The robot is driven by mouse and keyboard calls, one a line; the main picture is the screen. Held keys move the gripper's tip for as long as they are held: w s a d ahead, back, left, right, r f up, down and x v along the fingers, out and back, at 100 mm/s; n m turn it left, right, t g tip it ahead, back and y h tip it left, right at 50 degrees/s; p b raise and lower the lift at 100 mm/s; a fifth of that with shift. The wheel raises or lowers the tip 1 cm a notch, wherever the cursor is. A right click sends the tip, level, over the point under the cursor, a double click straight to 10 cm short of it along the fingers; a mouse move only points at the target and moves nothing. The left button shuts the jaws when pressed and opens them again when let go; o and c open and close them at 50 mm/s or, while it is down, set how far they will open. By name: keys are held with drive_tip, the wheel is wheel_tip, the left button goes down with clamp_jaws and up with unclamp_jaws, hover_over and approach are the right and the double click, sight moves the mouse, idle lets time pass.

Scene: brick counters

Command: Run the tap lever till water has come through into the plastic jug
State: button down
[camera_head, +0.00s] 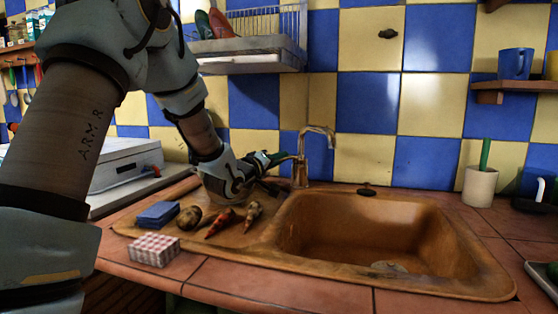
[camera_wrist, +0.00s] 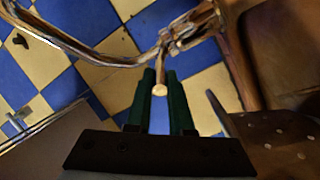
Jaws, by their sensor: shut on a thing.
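The metal tap (camera_head: 302,170) stands at the back left corner of the brown sink (camera_head: 440,225), its spout curving over the basin. No water stream shows below the spout. My gripper (camera_head: 278,158) reaches the tap's left side, with its dark green fingers closed around the tap lever. In the wrist view the lever's round end (camera_wrist: 160,90) sits between the fingertips of my gripper (camera_wrist: 162,78). The tap spout (camera_wrist: 85,50) runs across the upper left there.
On the drainboard left of the sink lie a blue sponge (camera_head: 157,214), a potato (camera_head: 189,217) and carrots (camera_head: 220,223). A checked box (camera_head: 154,250) is at the front. A dish rack (camera_head: 262,47) hangs above. A pot with a green handle (camera_head: 480,186) stands right.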

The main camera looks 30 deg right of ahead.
idle(0.4)
drive_tip(key=r+p, duration=0.1)
drive_tip(key=p, duration=0.2)
drive_tip(key=shift+w+d+r+y, duration=0.1)
drive_tip(key=shift+r+y, duration=0.2)
drive_tip(key=shift+r, duration=0.1)
drive_tip(key=p, duration=0.1)
drive_tip(key=r+g+y+p, duration=0.1)
drive_tip(key=p, duration=0.1)
drive_tip(key=shift+w+d, duration=0.1)
drive_tip(key=shift+d, duration=0.15)
drive_tip(key=shift+f+p, duration=0.1)
drive_tip(key=shift+p, duration=0.2)
drive_tip(key=c, duration=0.8)
unclamp_jaws()
drive_tip(key=b+v, duration=0.1)
drive_tip(key=v, duration=0.9)
drive_tip(key=shift+a, duration=0.35)
